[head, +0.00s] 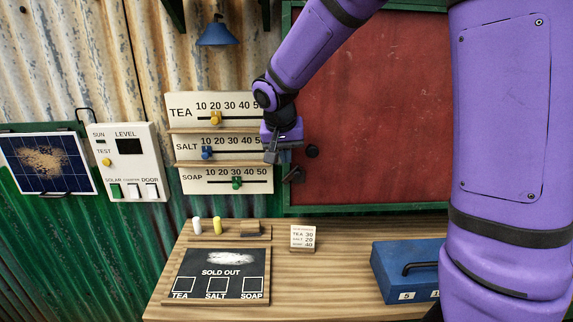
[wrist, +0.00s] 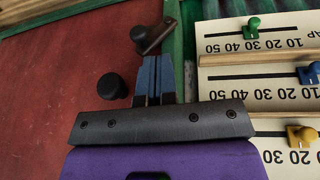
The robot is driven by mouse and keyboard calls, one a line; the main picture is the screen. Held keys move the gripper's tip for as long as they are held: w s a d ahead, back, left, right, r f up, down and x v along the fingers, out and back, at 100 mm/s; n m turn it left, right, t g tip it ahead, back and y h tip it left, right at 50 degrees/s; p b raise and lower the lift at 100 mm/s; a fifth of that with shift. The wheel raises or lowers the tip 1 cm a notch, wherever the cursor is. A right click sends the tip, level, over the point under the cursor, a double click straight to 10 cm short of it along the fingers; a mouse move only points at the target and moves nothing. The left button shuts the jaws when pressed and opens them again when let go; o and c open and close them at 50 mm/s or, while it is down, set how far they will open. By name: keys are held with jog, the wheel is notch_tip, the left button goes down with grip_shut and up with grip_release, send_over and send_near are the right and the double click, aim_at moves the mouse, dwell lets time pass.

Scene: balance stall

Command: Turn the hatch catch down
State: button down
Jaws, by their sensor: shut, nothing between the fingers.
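The hatch catch (head: 293,175) is a small dark lever at the lower left edge of the red hatch panel (head: 385,105). In the head view it slants down to the left. My gripper (head: 271,156) is shut and empty, a little above and left of the catch. Its blue fingers show together in the wrist view (wrist: 155,62). Whether they touch the catch cannot be told. A round black knob (head: 312,151) sits on the panel above the catch.
Price boards with yellow (head: 215,118), blue (head: 206,152) and green (head: 237,182) sliders hang close left of my gripper. The counter below holds a sold-out board (head: 215,258), chalks, a small price card (head: 303,238) and a blue box (head: 397,262). My arm hides part of the hatch.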

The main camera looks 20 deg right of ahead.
jog(key=d+v, duration=0.2)
jog(key=v, duration=0.8)
jog(key=shift+s+a+r, duration=0.3)
jog(key=shift+s+r, duration=0.1)
jog(key=shift+r, duration=0.1)
